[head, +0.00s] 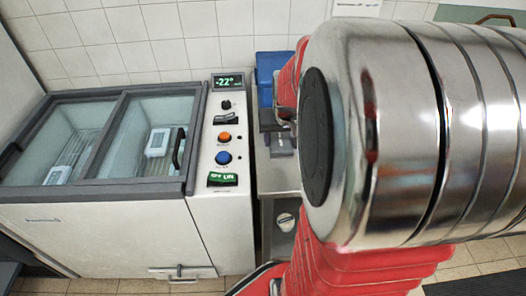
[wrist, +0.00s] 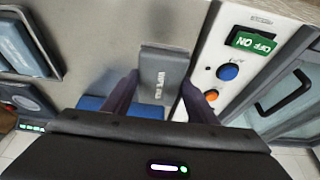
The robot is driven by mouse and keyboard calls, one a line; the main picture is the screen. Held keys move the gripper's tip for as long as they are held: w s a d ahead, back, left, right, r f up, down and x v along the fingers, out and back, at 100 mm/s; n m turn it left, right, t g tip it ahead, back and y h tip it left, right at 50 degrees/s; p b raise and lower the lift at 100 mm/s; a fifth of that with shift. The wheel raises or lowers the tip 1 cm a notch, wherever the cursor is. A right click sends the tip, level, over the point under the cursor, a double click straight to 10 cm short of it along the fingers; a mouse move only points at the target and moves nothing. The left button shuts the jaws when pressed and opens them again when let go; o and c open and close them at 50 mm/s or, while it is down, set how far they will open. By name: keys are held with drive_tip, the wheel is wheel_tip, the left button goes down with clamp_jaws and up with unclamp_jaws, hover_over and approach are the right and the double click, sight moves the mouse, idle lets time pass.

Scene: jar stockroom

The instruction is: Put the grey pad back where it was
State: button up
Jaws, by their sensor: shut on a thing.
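The grey pad (wrist: 164,68) is a small flat block with light lettering on it. In the wrist view it sits between the two dark fingers of my gripper (wrist: 160,82), which is shut on it. In the head view the pad (head: 282,145) shows at the left edge of my arm, over the metal side table (head: 276,178) to the right of the freezer's control panel. My gripper (head: 277,122) is partly hidden there by my arm. I cannot tell whether the pad touches the table top.
A chest freezer (head: 95,190) with glass lids stands at left. Its control panel (head: 226,135) has a display, an orange button, a blue button and a green switch, close beside the pad. A blue box (head: 268,68) stands behind at the wall. Bare grey surface (wrist: 100,40) shows left of the pad.

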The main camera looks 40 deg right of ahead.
drive_tip(key=shift+f, duration=0.1)
drive_tip(key=shift+s+f, duration=0.1)
drive_tip(key=shift+f, duration=2.95)
drive_tip(key=shift+f, duration=1.85)
drive_tip(key=o, duration=1.1)
drive_tip(key=shift+f, duration=0.1)
